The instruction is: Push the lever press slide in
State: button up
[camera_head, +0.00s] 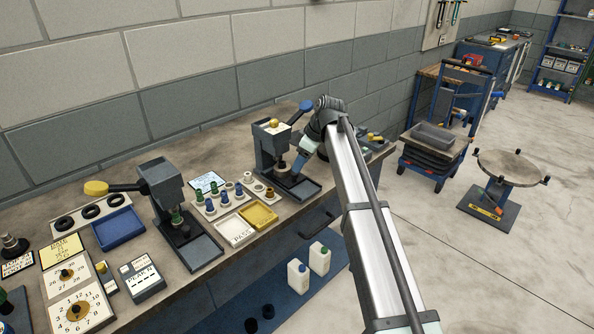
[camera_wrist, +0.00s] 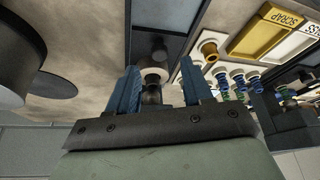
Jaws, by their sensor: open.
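Two dark lever presses stand on the bench. The right press (camera_head: 268,147) has a blue-knobbed lever (camera_head: 305,106) and a flat dark slide plate (camera_head: 307,188) at its base, reaching toward the bench front. The left press (camera_head: 160,184) has a yellow-knobbed lever (camera_head: 96,188) and a similar plate (camera_head: 200,252). My gripper (camera_head: 301,152) is low beside the right press, partly hidden by my arm. In the wrist view my gripper (camera_wrist: 160,84) is open, its blue fingers either side of a pale-topped cylindrical part (camera_wrist: 154,73). I cannot tell whether they touch it. The dark plate (camera_wrist: 165,16) shows beyond.
A yellow scrap tray (camera_head: 276,213) and a white pass tray (camera_head: 229,237) lie left of the right press, near several coloured fittings (camera_head: 211,206). A blue tray (camera_head: 118,228) lies farther left. The wall is close behind. A dark bin cart (camera_head: 436,140) stands on the right.

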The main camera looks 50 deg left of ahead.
aim_at(286, 173)
jog(key=shift+x, duration=2.25)
grip_shut()
